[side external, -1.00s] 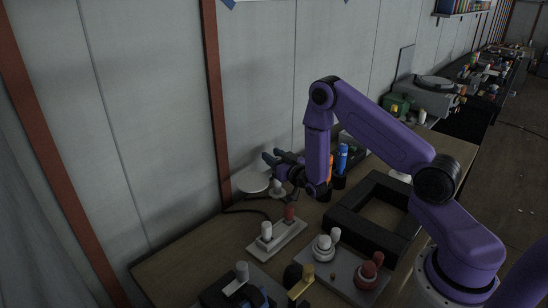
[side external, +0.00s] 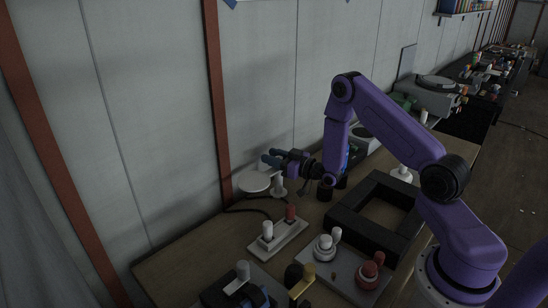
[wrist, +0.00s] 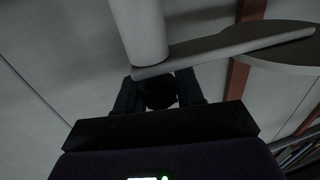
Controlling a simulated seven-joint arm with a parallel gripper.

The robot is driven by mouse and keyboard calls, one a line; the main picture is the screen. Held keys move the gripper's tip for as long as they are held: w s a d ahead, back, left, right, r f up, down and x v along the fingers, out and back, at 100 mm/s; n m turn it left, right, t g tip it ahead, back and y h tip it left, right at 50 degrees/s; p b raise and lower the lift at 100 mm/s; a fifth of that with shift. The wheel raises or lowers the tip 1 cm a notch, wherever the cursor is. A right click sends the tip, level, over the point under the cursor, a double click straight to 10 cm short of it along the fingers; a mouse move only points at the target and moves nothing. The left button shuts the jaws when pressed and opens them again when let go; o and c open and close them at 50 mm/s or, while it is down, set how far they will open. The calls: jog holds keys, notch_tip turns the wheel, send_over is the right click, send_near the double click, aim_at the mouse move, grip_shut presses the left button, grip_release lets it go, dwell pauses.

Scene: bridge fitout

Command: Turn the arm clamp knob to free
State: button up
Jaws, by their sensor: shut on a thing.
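My gripper (side external: 268,159) is at the pale lamp-like fixture near the wall, its fingers pointing left in the side external view. In the wrist view its two dark fingers (wrist: 157,82) are shut on a dark rounded knob (wrist: 157,95), which sits between them just below a grey arm (wrist: 215,45). A thick pale post (wrist: 139,25) rises from the arm's left end. The arm reaches right to a pale round disc (wrist: 275,42). The knob's turn position cannot be read.
A white block with red and white pegs (side external: 278,238) stands in front on the wooden table. A black square frame (side external: 345,218) lies to the right. A grey plate with white and red knobs (side external: 347,275) is nearer. The wall (side external: 150,130) is close behind the gripper.

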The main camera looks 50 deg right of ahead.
dwell(0.3)
jog(key=o, duration=1)
jog(key=shift+c, duration=0.2)
jog(key=shift+s+d, duration=0.1)
jog(key=shift+s, duration=0.35)
jog(key=s+r, duration=0.4)
jog(key=r, duration=0.3)
jog(key=shift+d, duration=0.4)
